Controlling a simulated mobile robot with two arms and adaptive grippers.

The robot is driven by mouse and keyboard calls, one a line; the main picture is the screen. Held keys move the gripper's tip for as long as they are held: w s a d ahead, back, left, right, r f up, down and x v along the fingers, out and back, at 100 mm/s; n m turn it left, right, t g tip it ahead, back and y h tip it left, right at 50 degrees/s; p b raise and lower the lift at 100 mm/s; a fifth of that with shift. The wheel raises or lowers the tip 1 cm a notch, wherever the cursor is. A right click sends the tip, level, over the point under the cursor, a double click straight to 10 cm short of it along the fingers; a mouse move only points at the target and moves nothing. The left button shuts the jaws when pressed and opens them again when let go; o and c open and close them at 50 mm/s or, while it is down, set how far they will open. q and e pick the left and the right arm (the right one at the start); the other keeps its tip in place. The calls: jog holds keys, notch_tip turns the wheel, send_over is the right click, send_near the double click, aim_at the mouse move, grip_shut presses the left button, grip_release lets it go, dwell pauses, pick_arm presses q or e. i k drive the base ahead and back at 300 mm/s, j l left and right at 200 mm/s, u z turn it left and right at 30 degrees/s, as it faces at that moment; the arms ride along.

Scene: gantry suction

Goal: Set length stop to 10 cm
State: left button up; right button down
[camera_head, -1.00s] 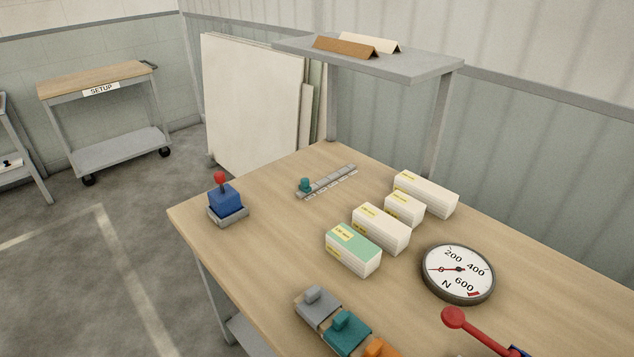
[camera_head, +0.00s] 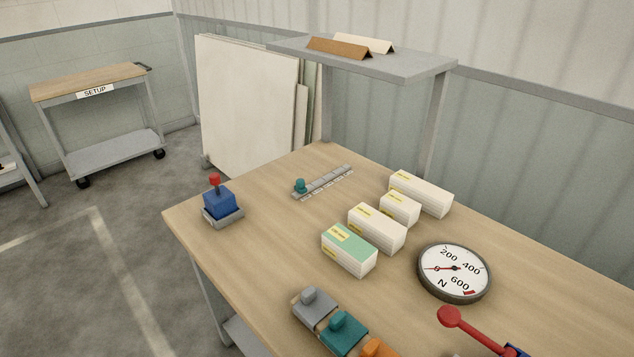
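The length stop is a grey scale rail (camera_head: 328,182) lying near the far left part of the workbench (camera_head: 270,220), with small labels along its front edge. A teal knob (camera_head: 300,186) sits at the rail's left end. The label numbers are too small to read. Neither of my grippers shows in the head view.
A blue block with a red-knobbed lever (camera_head: 218,203) stands at the bench's left corner. Several white boxes (camera_head: 376,229), one green-topped, and a round dial gauge (camera_head: 454,270) stand right of the rail. Grey (camera_head: 314,303), teal and orange blocks and a red-knobbed handle (camera_head: 452,317) are in front.

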aim_at(300, 188)
jog(key=z, duration=0.35)
jog(key=i+j+z, duration=0.1)
jog(key=j+z, duration=1.05)
jog(key=i+l, duration=0.05)
jog(key=l, duration=0.05)
